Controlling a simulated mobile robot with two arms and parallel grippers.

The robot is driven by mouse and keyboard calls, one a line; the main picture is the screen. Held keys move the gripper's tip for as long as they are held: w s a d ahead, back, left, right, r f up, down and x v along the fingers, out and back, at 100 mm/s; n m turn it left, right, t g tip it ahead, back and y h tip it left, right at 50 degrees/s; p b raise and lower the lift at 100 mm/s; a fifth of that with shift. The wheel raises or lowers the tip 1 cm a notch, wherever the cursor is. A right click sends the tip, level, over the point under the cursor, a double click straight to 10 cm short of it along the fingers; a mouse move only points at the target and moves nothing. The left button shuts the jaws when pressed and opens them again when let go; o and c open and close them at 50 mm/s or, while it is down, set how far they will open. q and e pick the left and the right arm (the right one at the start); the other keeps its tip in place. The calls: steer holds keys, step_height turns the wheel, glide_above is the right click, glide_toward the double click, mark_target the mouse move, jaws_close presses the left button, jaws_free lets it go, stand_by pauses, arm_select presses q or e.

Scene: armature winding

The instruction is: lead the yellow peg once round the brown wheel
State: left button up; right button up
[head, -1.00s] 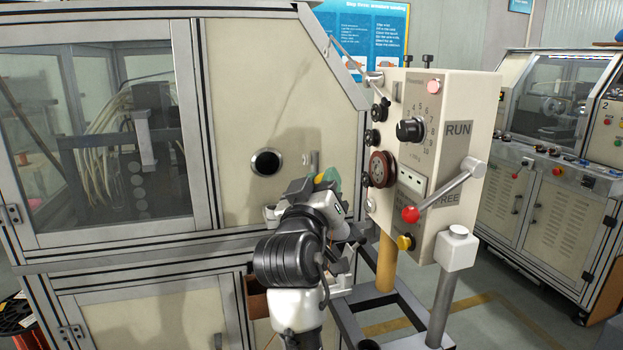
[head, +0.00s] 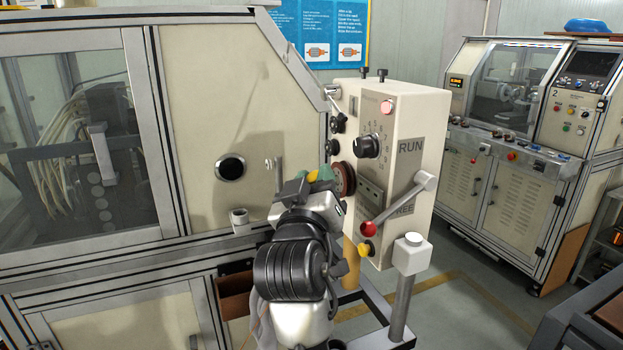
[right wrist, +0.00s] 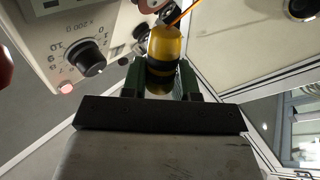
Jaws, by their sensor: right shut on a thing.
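The brown wheel (head: 343,180) sits on the left side face of the cream control box, partly hidden behind my right gripper in the head view. My right gripper (head: 318,176) is just left of the wheel; whether they touch I cannot tell. It is shut on the yellow peg (right wrist: 164,46), which stands between the green finger pads in the right wrist view and has dark bands. In the head view only a bit of yellow shows at the fingertips. A thin orange strand (right wrist: 182,15) runs up from near the peg's tip. My left gripper is not in view.
The control box (head: 400,120) carries a black dial (head: 367,146), several dark knobs, and a lever with a red ball (head: 368,229). A yellow knob (head: 365,250) is below. A cream cabinet (head: 200,120) with a round hole stands at left.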

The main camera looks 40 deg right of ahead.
steer(key=r+p, duration=0.2)
steer(key=r, duration=0.1)
steer(key=r+p, duration=0.1)
steer(key=shift+w+d+r, duration=0.1)
steer(key=shift+w+r, duration=0.05)
steer(key=shift+w, duration=0.2)
steer(key=w+d, duration=0.2)
steer(key=w, duration=0.6)
steer(key=s+f+b, duration=0.3)
steer(key=f+b, duration=0.5)
steer(key=f, duration=0.1)
steer(key=shift+s+a+b, duration=0.2)
steer(key=shift+a+b, duration=0.15)
steer(key=shift+a, duration=0.1)
steer(key=shift+r, duration=0.1)
